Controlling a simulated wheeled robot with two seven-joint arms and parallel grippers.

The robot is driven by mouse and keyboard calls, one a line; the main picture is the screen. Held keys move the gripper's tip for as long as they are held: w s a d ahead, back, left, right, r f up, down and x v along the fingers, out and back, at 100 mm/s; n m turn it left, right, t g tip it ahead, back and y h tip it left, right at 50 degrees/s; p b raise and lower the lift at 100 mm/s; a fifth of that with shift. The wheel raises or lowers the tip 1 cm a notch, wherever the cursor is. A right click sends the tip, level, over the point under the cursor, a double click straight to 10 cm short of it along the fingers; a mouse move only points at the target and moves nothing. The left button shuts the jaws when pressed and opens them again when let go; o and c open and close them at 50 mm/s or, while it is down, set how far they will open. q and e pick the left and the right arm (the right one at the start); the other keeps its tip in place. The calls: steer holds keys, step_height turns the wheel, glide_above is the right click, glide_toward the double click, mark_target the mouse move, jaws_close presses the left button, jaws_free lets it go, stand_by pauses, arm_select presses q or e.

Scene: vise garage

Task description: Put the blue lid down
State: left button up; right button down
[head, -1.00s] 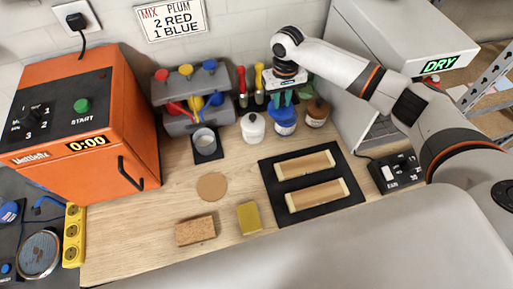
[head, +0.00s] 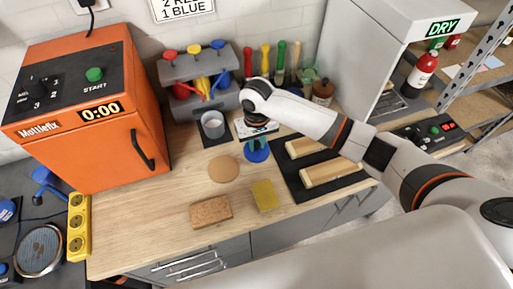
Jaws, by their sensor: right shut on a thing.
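The blue lid (head: 257,155) is just below my right gripper (head: 256,143), over the wooden counter between the metal cup and the black mat. My right gripper is shut on the lid and points down. I cannot tell whether the lid touches the counter. The jar that showed blue behind the gripper earlier is mostly hidden by my right arm. My left gripper is not in view.
A metal cup (head: 213,126) stands left of the lid. A round cork disc (head: 223,169), a brown block (head: 211,212) and a yellow sponge (head: 265,196) lie nearer. The black mat (head: 290,178) with two wooden bars is at right. A brown jar (head: 323,92) stands behind.

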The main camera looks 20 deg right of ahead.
mark_target(256, 148)
step_height(256, 148, down, 2)
steer(key=shift+s+a+f, duration=0.1)
steer(key=shift+f, duration=0.15)
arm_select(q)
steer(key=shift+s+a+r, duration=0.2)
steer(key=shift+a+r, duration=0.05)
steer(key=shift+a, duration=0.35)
arm_select(e)
steer(key=shift+f, duration=0.4)
steer(key=shift+f, duration=0.1)
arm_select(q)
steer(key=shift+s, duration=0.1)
arm_select(e)
steer(key=c, duration=1.3)
jaws_free()
steer(key=shift+o, duration=0.2)
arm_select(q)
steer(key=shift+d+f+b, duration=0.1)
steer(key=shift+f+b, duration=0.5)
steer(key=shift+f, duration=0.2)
arm_select(e)
step_height(256, 148, up, 12)
steer(key=shift+r, duration=0.15)
